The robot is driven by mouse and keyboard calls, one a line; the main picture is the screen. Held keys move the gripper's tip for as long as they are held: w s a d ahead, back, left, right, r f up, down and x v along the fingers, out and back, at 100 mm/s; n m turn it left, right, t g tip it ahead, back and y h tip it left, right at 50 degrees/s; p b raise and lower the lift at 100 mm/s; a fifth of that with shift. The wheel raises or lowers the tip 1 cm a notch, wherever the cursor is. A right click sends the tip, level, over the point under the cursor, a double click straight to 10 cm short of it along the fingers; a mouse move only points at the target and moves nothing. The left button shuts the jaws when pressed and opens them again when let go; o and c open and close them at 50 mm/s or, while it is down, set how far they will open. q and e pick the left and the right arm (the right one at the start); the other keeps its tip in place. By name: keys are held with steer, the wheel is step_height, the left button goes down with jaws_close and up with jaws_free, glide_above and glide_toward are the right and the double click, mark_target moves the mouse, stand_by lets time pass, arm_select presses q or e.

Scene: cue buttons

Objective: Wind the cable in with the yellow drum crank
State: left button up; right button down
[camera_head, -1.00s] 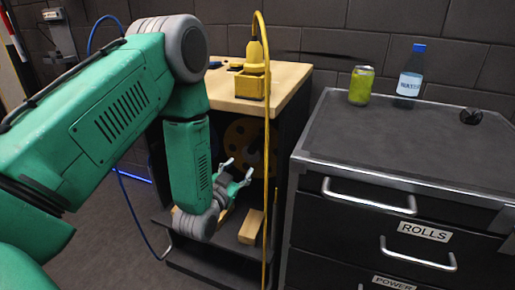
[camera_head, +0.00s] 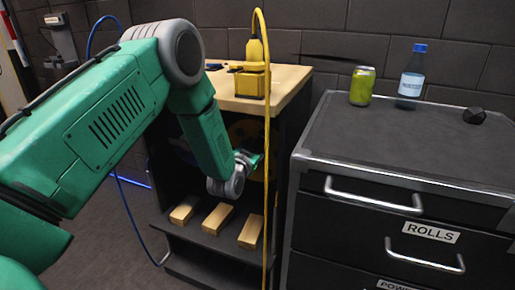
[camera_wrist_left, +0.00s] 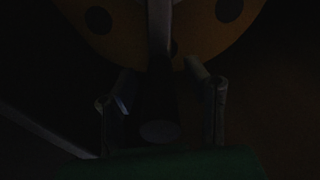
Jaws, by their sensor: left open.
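The yellow drum (camera_head: 243,130) sits inside the dark cabinet under the wooden top, mostly hidden behind my left arm. In the dim left wrist view the drum's yellow face (camera_wrist_left: 203,28) with dark round holes fills the top. A pale bar (camera_wrist_left: 159,25) runs down its middle; I cannot tell whether it is the crank. My left gripper (camera_wrist_left: 160,95) is open, its two fingers apart, in front of the drum's lower part. In the head view its fingers (camera_head: 250,160) are partly hidden. My right gripper is out of view.
Several wooden blocks (camera_head: 217,219) lie on the cabinet's lower shelf (camera_head: 190,235). A drawer unit (camera_head: 400,150) stands to the right with a green can (camera_head: 362,86), a bottle (camera_head: 411,78) and a dark object (camera_head: 474,116) on top. A blue cable (camera_head: 125,190) hangs at left.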

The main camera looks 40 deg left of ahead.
arm_select(q)
jaws_close()
steer(key=shift+d, duration=0.1)
